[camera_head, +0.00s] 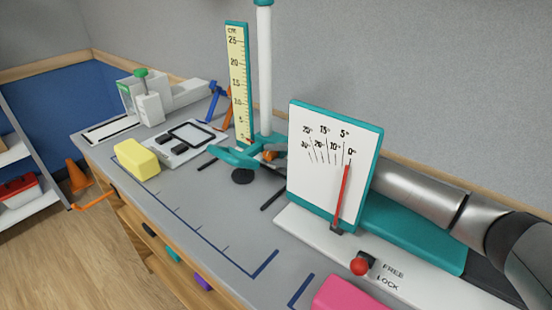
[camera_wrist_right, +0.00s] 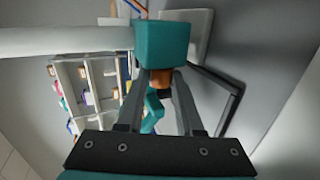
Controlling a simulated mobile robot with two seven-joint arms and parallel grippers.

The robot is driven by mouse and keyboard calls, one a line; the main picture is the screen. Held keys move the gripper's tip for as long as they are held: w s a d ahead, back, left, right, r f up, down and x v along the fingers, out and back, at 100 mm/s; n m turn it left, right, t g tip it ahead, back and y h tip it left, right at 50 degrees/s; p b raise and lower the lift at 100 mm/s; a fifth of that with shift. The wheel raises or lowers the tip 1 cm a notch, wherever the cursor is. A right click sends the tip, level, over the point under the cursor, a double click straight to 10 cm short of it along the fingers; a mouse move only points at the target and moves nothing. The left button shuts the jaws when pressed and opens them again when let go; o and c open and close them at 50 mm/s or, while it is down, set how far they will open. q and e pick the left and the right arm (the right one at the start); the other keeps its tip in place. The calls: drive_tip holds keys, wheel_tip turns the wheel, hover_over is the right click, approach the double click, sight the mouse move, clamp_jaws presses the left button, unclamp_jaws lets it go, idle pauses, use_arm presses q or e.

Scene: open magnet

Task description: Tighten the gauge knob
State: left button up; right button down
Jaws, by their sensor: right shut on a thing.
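The height gauge has a yellow cm ruler (camera_head: 239,80) and a white pole (camera_head: 265,70) on a teal foot (camera_head: 238,157). An orange knob (camera_head: 269,155) shows low beside the pole. In the right wrist view, this knob (camera_wrist_right: 160,79) projects from a teal block (camera_wrist_right: 162,43) on the pole. My right gripper (camera_wrist_right: 162,82) is shut on the knob, one finger on each side. In the head view my right arm (camera_head: 425,195) passes behind the angle board (camera_head: 325,165), which hides the gripper. My left gripper is out of view.
The angle board, with a red needle, stands on a white base with a red-tipped FREE/LOCK lever (camera_head: 360,266). A pink block (camera_head: 345,295) lies in front and a yellow block (camera_head: 136,159) at left. The front middle of the bench (camera_head: 200,205) is clear.

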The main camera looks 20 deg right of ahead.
drive_tip(key=c, duration=0.6)
unclamp_jaws()
drive_tip(key=shift+o, duration=0.2)
drive_tip(key=p+v, duration=0.2)
drive_tip(key=v, duration=1.3)
drive_tip(key=shift+s, duration=0.1)
